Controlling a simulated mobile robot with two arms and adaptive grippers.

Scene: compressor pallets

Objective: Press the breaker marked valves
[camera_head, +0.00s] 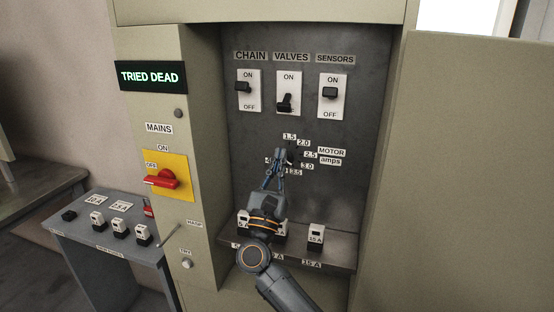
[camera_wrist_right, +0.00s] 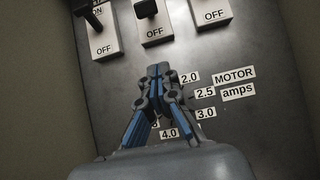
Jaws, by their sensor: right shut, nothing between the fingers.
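The valves breaker (camera_head: 291,79) is the middle of three white switches on the grey panel, under the VALVES label. Its black lever (camera_head: 285,103) sits low on the plate and covers the lower lettering. In the right wrist view the valves breaker (camera_wrist_right: 154,34) is at the top, partly cut off, with OFF visible. My right gripper (camera_head: 281,152) is shut and empty, with its fingers pointing up below the valves breaker, in front of the motor amps dial. Its fingertips (camera_wrist_right: 157,69) hide part of the dial and appear apart from the breaker. My left gripper is out of view.
The chain (camera_head: 242,87) and sensors (camera_head: 330,92) breakers flank it, levers higher. A red mains handle (camera_head: 162,179) is on the left, below a TRIED DEAD display (camera_head: 151,77). A shelf (camera_head: 340,252) with fuse blocks lies under my right arm. A cabinet door (camera_head: 470,170) stands right.

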